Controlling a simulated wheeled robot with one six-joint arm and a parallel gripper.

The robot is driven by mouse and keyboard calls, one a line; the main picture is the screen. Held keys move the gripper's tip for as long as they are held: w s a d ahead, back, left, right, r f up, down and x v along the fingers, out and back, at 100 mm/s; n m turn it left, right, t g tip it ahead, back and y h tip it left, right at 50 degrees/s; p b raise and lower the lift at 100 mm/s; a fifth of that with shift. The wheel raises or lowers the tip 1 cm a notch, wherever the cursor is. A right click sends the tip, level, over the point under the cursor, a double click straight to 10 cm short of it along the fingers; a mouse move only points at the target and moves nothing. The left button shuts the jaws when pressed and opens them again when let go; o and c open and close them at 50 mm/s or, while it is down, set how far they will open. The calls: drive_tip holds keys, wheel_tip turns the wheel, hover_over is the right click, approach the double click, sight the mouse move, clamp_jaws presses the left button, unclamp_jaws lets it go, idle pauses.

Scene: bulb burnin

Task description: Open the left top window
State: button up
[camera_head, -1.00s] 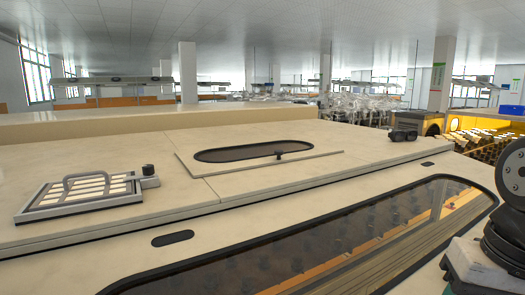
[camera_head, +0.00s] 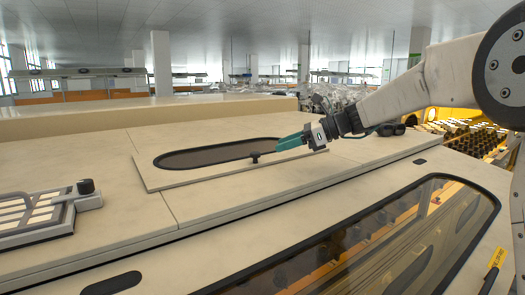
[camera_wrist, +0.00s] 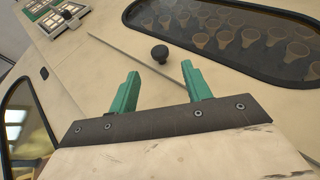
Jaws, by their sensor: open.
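The top window is a panel (camera_head: 160,180) with a dark oval pane (camera_head: 205,156) on the machine's top. A black knob (camera_head: 255,157) stands near its front edge. My gripper (camera_head: 283,144) has green fingers and is at the right end of the oval pane, a little right of the knob. In the wrist view my gripper (camera_wrist: 158,85) is open and empty, with its fingers apart. The knob (camera_wrist: 159,53) shows beyond the fingertips, roughly between them and not touching. Bulb-like shapes show through the dark pane (camera_wrist: 230,32).
A framed grille (camera_head: 35,212) with a black knob lies at left on the machine top. A long dark window (camera_head: 380,235) fills the sloped front face. A dark recessed handle (camera_head: 112,284) lies at lower left. A raised beige ledge (camera_head: 150,115) runs behind.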

sight(258, 153)
drive_tip(key=x, duration=0.7)
drive_tip(key=shift+f, duration=0.1)
drive_tip(key=shift+c, duration=0.3)
drive_tip(key=shift+a, duration=0.1)
clamp_jaws()
